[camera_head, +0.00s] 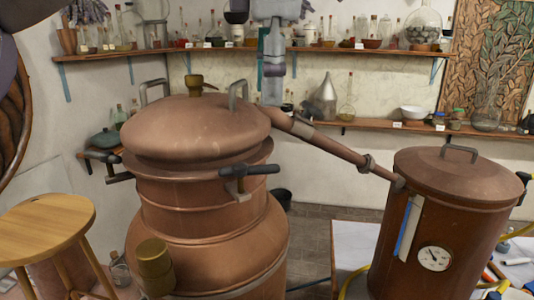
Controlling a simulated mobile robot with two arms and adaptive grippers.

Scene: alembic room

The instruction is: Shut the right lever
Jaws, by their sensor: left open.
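A large copper still (195,165) with a domed lid fills the left middle of the head view. The right lever (255,169) has a dark handle lying about level on a metal bracket at the front right of the still's collar. Another dark lever (122,170) sticks out at the collar's left side. My left gripper (273,88) hangs down from the top centre, open, above and apart from the right lever, near the copper pipe's upper end. Nothing shows between its fingers. My right gripper is not in view.
A copper pipe (335,149) slopes from the still down to a copper drum (445,215) with a gauge, beside a white-topped table (350,243). A wooden stool (45,228) stands at left. Shelves (385,128) of glassware line the back walls.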

